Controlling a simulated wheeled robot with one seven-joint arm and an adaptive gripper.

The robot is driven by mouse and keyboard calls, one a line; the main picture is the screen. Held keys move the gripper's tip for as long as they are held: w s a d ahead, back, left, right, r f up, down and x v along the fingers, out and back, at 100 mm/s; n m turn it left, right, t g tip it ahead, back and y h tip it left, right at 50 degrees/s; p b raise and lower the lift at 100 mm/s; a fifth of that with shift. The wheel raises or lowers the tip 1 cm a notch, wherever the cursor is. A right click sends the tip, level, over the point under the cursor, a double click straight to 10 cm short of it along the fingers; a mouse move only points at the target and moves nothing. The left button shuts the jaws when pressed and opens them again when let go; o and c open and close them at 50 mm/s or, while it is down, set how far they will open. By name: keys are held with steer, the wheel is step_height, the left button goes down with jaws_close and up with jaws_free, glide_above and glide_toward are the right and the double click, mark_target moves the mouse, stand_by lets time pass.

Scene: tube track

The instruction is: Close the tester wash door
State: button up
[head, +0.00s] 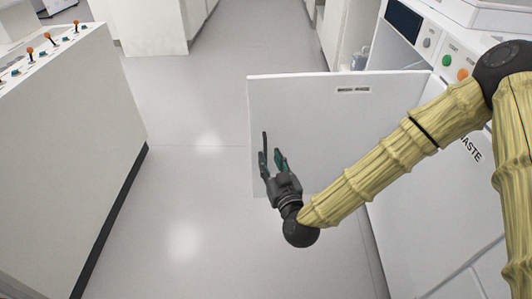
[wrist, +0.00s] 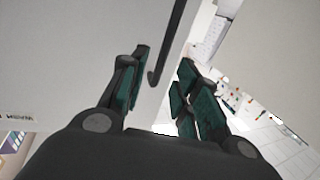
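The wash door (head: 310,110) is a white panel standing open, swung out from the white machine on the right, with a small label near its top. A dark upright bar handle (head: 264,141) is near the door's left edge. My gripper (head: 271,158) is in front of the door at the handle's lower part, with its fingers apart. In the wrist view, the door (wrist: 75,45) fills the left and the handle (wrist: 168,45) ends in a hook between the open fingers (wrist: 165,62). I cannot tell whether either finger touches the handle.
The white machine (head: 450,35) on the right has a dark screen, with green and orange buttons (head: 462,74). A white counter (head: 60,140) with several orange-topped levers stands at left. The grey floor (head: 190,200) between counter and door is clear.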

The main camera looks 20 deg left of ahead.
mark_target(266, 152)
steer(key=shift+b+x, duration=0.5)
steer(key=shift+x, duration=2.1)
jaws_close()
